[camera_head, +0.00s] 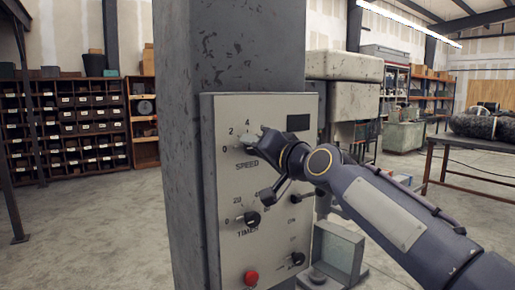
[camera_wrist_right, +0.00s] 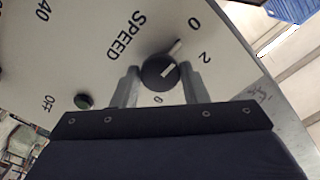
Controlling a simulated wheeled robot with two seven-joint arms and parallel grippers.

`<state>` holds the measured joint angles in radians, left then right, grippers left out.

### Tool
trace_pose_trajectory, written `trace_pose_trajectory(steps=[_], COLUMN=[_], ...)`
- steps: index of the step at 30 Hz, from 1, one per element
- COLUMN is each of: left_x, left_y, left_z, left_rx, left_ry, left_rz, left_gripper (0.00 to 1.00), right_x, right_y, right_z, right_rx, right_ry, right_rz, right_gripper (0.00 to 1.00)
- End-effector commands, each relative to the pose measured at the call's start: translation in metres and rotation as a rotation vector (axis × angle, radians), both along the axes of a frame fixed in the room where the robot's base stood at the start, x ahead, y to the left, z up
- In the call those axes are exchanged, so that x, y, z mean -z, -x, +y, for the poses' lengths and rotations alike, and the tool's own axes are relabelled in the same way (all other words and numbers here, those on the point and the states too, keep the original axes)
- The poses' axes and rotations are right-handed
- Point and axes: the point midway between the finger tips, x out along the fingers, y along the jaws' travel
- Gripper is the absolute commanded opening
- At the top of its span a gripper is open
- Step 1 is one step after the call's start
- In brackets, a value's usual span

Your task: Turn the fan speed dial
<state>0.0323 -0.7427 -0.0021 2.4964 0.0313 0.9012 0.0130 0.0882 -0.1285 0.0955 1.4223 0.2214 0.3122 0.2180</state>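The grey control panel (camera_head: 268,190) faces me, with the dark round speed dial (camera_wrist_right: 158,74) at its upper left, above the word SPEED. In the wrist view a pale mark on the dial points up and right, toward the side with 0 and 2. My right gripper (camera_head: 257,141) is at the dial and hides most of it in the head view. In the wrist view its two fingers (camera_wrist_right: 161,80) stand apart, one on each side of the dial. I cannot tell whether they touch it. My left gripper is not in view.
Below the speed dial are a timer dial (camera_head: 252,218) and a red button (camera_head: 251,278). Another black knob (camera_head: 297,258) sits at the lower right. A dark button (camera_wrist_right: 83,101) shows by OFF in the wrist view. A table (camera_head: 470,143) stands at the right.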

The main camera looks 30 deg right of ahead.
Motion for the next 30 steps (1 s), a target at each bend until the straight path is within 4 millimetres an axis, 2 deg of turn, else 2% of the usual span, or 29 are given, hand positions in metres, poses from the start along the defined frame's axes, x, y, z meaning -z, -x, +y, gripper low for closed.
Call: trace_pose_trajectory(steps=[1, 4, 14, 24, 30], left_x=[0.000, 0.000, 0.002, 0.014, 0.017], left_y=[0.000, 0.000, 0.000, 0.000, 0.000], left_z=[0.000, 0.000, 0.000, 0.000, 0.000], left_rx=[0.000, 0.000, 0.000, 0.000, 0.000], left_ry=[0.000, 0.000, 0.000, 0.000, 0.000], left_rz=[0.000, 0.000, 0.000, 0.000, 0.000], left_gripper=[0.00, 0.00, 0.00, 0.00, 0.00], right_x=[0.001, 0.000, 0.000, 0.001, 0.000], right_y=[0.000, 0.000, 0.005, 0.059, 0.076], right_z=[0.000, 0.000, -0.001, -0.005, -0.006], right_rx=[0.000, 0.001, 0.001, 0.002, 0.001], right_ry=[0.000, -0.001, -0.002, -0.002, -0.002], right_rz=[0.001, 0.001, -0.003, -0.003, -0.001], right_gripper=[0.47, 0.59, 0.59, 0.59, 0.59])
